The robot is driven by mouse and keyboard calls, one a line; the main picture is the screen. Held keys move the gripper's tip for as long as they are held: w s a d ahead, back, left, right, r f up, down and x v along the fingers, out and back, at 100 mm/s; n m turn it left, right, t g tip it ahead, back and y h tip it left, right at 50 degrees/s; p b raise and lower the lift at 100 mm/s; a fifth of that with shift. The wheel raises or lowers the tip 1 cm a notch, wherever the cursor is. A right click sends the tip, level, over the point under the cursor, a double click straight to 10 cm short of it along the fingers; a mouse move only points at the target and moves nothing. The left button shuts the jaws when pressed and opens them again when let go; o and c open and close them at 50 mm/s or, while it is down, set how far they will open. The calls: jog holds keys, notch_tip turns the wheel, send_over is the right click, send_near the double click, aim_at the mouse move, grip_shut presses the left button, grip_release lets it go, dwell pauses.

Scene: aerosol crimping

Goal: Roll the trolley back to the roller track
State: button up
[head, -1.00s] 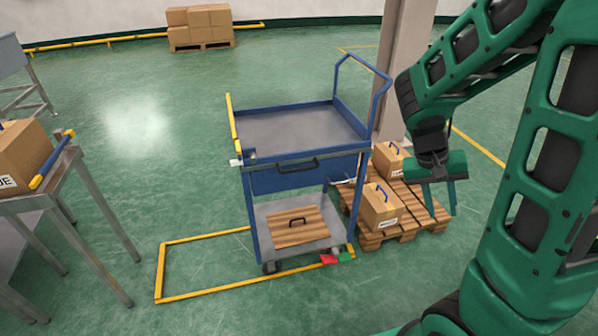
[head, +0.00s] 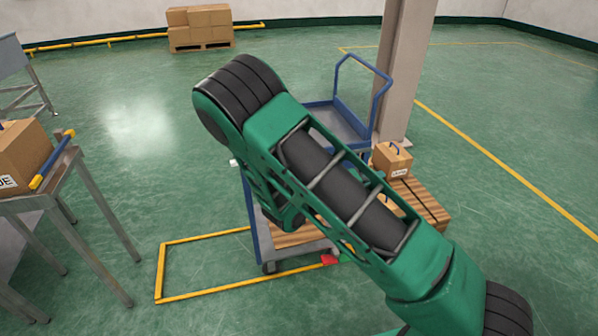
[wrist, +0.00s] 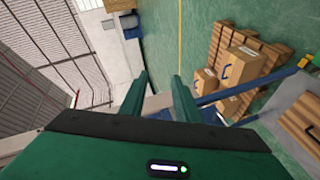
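The trolley (head: 342,122) has a blue frame, grey decks and a tall blue push handle on its right side. It stands upright on the green floor, its middle hidden behind my arm in the head view. A wooden board lies on its lower deck, and a red pedal (head: 328,260) shows at its base. In the wrist view, part of the trolley (wrist: 298,108) lies at the right. My gripper (wrist: 160,80) is open, with nothing between its fingers, and does not grip the trolley. The head view hides it behind my arm. I cannot make out a roller track.
A yellow floor outline (head: 205,296) lies around the trolley's left front. A pallet (head: 424,205) with cartons and a grey pillar (head: 400,80) stand right of it. A metal table (head: 62,170) with a carton stands at the left.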

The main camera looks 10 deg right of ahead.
jog(key=w+a+f+n+t+y, duration=0.2)
jog(key=a+n+t, duration=0.2)
jog(key=a, duration=0.4)
jog(key=w+a+f+n+t+y, duration=0.3)
jog(key=a+n+t, duration=0.15)
jog(key=a, duration=0.25)
jog(key=w+a+f+n+t+y, duration=0.2)
jog(key=a+n+t, duration=0.25)
jog(key=a, duration=0.35)
jog(key=x, duration=1)
jog(key=shift+w+d+r, duration=0.25)
jog(key=shift+d, duration=0.1)
grip_shut()
